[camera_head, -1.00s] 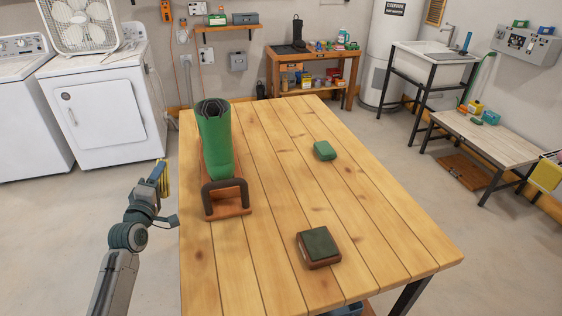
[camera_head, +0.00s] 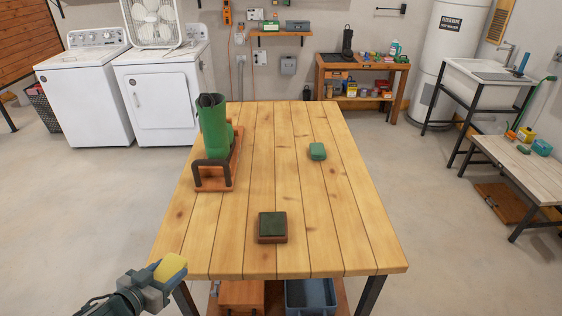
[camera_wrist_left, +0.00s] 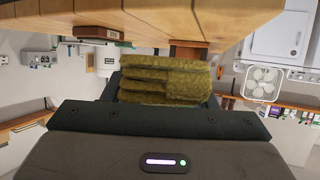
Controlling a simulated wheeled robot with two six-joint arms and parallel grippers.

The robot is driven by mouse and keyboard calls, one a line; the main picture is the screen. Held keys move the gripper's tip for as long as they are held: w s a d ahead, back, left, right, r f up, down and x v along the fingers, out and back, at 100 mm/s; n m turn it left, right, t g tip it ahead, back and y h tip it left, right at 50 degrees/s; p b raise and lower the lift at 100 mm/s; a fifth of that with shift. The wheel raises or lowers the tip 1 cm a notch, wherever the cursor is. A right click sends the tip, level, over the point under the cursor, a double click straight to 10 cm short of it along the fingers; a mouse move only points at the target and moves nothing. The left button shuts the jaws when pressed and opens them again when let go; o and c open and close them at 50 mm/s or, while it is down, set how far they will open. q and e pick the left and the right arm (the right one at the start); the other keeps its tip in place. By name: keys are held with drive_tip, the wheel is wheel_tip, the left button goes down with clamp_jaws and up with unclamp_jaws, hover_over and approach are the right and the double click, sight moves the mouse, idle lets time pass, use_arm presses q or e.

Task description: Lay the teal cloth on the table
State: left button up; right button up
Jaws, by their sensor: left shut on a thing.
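My left gripper (camera_head: 156,274) is shut on a yellow folded cloth (camera_head: 170,267), just off the near left corner of the wooden table (camera_head: 262,180). In the left wrist view the cloth (camera_wrist_left: 165,82) looks olive-yellow, thick and folded in layers between the jaws, with the table edge close by. I see no cloth that is clearly teal. My right gripper is out of view.
A green boot-like object (camera_head: 213,130) stands in an orange-brown holder at the table's left. A brown block with a dark green top (camera_head: 272,226) lies near the front. The table's right side and middle are mostly clear. A blue bin (camera_head: 308,297) sits below.

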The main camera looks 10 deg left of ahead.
use_arm(q)
drive_tip(key=shift+s+d, duration=0.15)
drive_tip(key=shift+s, duration=0.05)
drive_tip(key=shift+w+a+f, duration=0.2)
drive_tip(key=shift+w, duration=0.15)
drive_tip(key=w+b, duration=0.1)
drive_tip(key=w, duration=0.1)
drive_tip(key=w+b, duration=0.1)
drive_tip(key=w, duration=0.1)
drive_tip(key=shift+w+a+f, duration=0.2)
drive_tip(key=shift+w, duration=0.1)
hover_over(196, 241)
drive_tip(key=shift+s+f+p, duration=0.2)
drive_tip(key=shift+f+p, duration=0.2)
drive_tip(key=shift+f, duration=0.05)
drive_tip(key=f+p, duration=0.1)
drive_tip(key=f, duration=0.2)
drive_tip(key=shift+w, duration=0.2)
drive_tip(key=shift+f, duration=0.3)
